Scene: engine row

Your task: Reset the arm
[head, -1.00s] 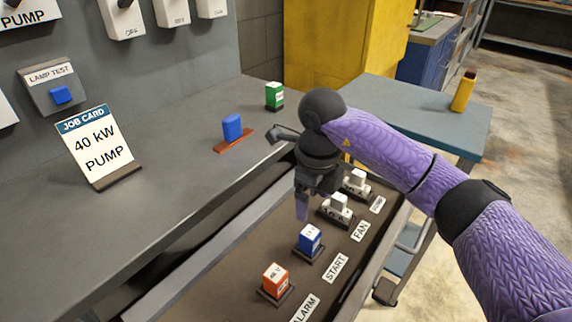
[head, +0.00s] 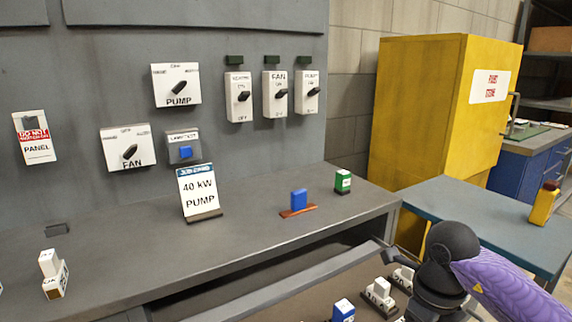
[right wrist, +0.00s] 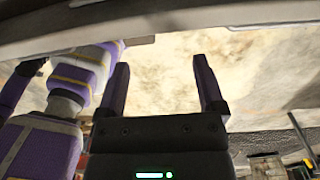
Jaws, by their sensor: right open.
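My right arm (head: 505,290) comes in at the lower right of the head view, with its wrist over the open drawer; the gripper's fingers are cut off or hidden there. In the right wrist view my right gripper (right wrist: 158,88) has its two purple fingers wide apart with nothing between them. My left gripper is not in view.
The open drawer (head: 265,300) holds a blue block (head: 343,311) and white blocks (head: 379,291). On the bench stand a job card reading 40 kW PUMP (head: 199,190), a blue piece (head: 299,199), a green block (head: 343,181) and a white block (head: 54,275). A blue-grey table (head: 470,215) stands right.

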